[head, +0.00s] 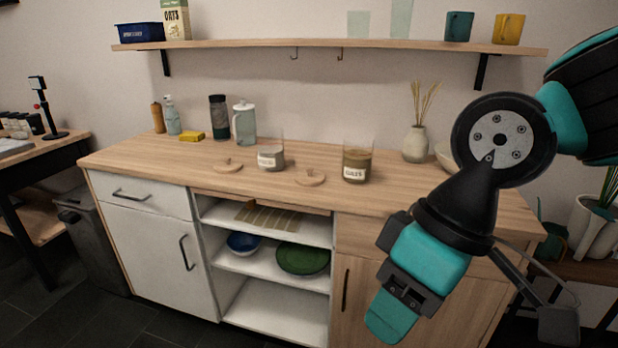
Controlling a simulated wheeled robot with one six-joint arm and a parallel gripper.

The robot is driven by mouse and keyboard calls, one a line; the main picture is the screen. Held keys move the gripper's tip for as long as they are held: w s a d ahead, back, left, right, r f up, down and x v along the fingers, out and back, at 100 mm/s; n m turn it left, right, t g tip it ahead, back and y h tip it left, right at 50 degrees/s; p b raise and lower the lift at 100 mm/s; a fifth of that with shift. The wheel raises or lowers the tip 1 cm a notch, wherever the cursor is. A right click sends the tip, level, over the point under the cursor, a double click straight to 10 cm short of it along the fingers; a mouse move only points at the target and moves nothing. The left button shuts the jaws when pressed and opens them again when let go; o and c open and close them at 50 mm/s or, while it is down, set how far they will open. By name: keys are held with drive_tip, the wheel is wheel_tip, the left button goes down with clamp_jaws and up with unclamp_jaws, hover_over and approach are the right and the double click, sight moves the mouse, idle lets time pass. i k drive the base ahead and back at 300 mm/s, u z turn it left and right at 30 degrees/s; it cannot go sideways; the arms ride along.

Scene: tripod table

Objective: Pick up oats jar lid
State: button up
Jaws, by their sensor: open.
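Two round wooden lids with knobs lie on the wooden counter. The left lid (228,167) is left of a small glass jar (271,158), and the right lid (310,177) lies between that jar and a taller, browner glass jar (357,166). Both jars are labelled and stand without lids. The labels are too small to read surely, so I cannot tell which lid is the oats jar's. My gripper (390,316) is in front of the cabinet at lower right, below the counter top and apart from both lids. It is open, and its fingers are seen only partly.
Bottles, a pitcher (244,124) and a yellow sponge (192,136) stand at the counter's back left. A vase (415,143) with dry stems is at the back right. A wall shelf (330,45) overhangs the back. The counter's front left is clear.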

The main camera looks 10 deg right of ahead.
sight(308, 176)
drive_tip(key=u, duration=0.5)
drive_tip(key=i, duration=1.45)
drive_tip(key=z, duration=0.35)
